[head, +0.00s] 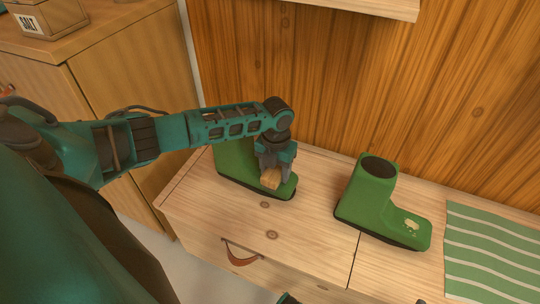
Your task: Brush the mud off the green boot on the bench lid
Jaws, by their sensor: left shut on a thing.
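Two green boots stand upright on the wooden bench lid (310,205). The left boot (234,166) is partly hidden behind my left arm and gripper. The right boot (372,192) stands clear of the gripper and has a pale, cream-coloured patch (411,225) on its toe. My left gripper (271,169) points down over the front of the left boot, shut on a tan block that looks like a brush (271,179). The block is at the left boot's toe; whether it touches is hard to tell. No mud shows on the visible part of that boot.
A green striped cloth (490,255) lies at the right of the lid. A brown leather pull (240,256) is on the bench front. A wooden wall (330,90) stands behind, with a shelf (370,8) above. A cabinet (125,75) is at left. The lid between the boots is clear.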

